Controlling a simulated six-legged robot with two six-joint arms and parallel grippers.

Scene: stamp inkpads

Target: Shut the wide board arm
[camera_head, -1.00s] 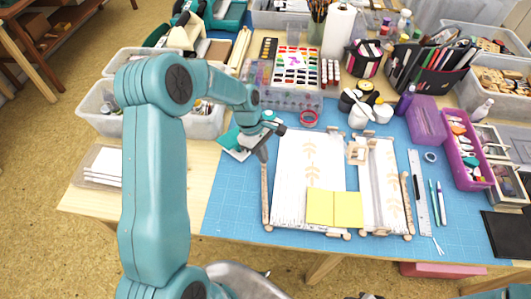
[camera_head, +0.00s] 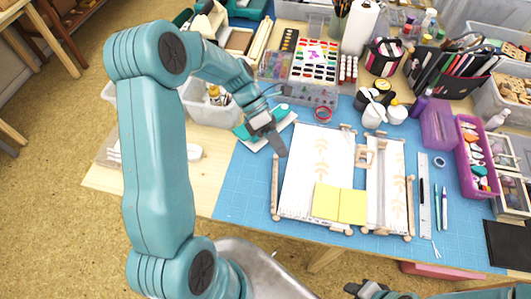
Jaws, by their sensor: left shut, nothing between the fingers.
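The wide white board (camera_head: 305,170) lies flat on the blue mat, with a faint leaf pattern and two yellow sheets (camera_head: 338,203) on its lower part. A slim wooden arm (camera_head: 275,190) runs along its left edge, apart from the board's face. The narrow white board (camera_head: 377,185) lies to its right, with a wooden arm (camera_head: 410,205) along its right edge. My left gripper (camera_head: 279,149) is shut and empty, just above the upper end of the wide board's arm; contact is unclear. My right gripper (camera_head: 369,289) shows only partly at the bottom edge, its jaws unclear.
A wooden block (camera_head: 365,156) sits between the boards' upper parts. A red tape ring (camera_head: 323,114) and small pots (camera_head: 374,115) lie behind. A ruler (camera_head: 424,205) and pens lie to the right, beside a purple tray (camera_head: 475,165). The mat in front of the boards is clear.

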